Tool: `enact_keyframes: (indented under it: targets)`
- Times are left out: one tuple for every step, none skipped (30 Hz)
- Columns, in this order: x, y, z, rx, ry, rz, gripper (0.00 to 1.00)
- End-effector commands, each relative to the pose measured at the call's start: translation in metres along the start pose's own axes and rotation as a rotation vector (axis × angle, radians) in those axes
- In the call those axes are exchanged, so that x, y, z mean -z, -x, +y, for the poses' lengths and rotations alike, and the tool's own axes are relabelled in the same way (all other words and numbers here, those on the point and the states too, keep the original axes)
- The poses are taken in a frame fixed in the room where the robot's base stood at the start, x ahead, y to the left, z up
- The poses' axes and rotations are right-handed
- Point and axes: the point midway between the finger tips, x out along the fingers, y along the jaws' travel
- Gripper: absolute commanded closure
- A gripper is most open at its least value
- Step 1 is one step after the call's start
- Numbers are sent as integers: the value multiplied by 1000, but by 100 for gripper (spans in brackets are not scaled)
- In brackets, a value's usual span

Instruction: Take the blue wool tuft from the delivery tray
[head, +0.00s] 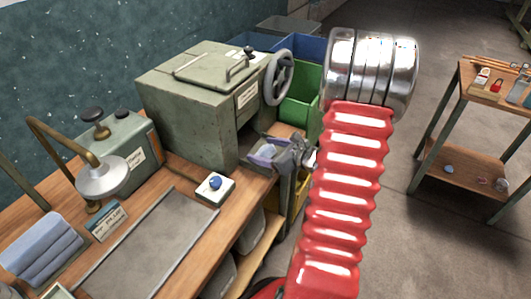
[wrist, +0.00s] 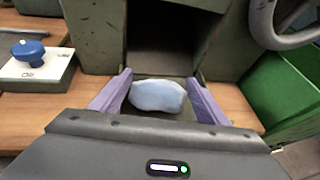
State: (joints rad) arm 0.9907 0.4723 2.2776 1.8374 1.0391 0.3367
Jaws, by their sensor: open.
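The blue wool tuft (wrist: 158,95) is a pale blue, rounded lump in the wrist view. It lies on the dark green delivery tray (wrist: 185,114), just below the dark opening of the green machine. My gripper (wrist: 160,78) is open, with one purple finger on each side of the tuft. A narrow gap shows at the right finger; whether the left finger touches the tuft is hard to tell. In the head view my gripper (head: 264,149) is at the machine's front, and it mostly hides the tray and tuft.
The green machine (head: 195,105) has a grey handwheel (head: 278,78) at its right. A white box with a blue button (head: 215,188) stands on the wooden bench close to my gripper. Green and blue bins (head: 298,98) are behind. A small table (head: 465,165) stands apart at right.

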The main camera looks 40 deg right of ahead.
Motion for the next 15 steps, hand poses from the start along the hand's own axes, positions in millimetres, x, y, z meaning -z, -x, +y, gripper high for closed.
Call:
enact_keyframes:
  targets:
    - [0, 0, 0, 0, 0, 0, 31]
    - [0, 0, 0, 0, 0, 0, 31]
    - [0, 0, 0, 0, 0, 0, 33]
    - [0, 0, 0, 0, 0, 0, 35]
    - [0, 0, 0, 0, 0, 0, 37]
    - [0, 0, 0, 0, 0, 0, 40]
    - [0, 0, 0, 0, 0, 0, 42]
    - [0, 0, 0, 0, 0, 0, 44]
    - [0, 0, 0, 0, 0, 0, 47]
    - [0, 0, 0, 0, 0, 0, 49]
    - [0, 0, 0, 0, 0, 0, 51]
    - [0, 0, 0, 0, 0, 0, 54]
    - [0, 0, 0, 0, 0, 0, 56]
    - [0, 0, 0, 0, 0, 0, 58]
    - [0, 0, 0, 0, 0, 0, 60]
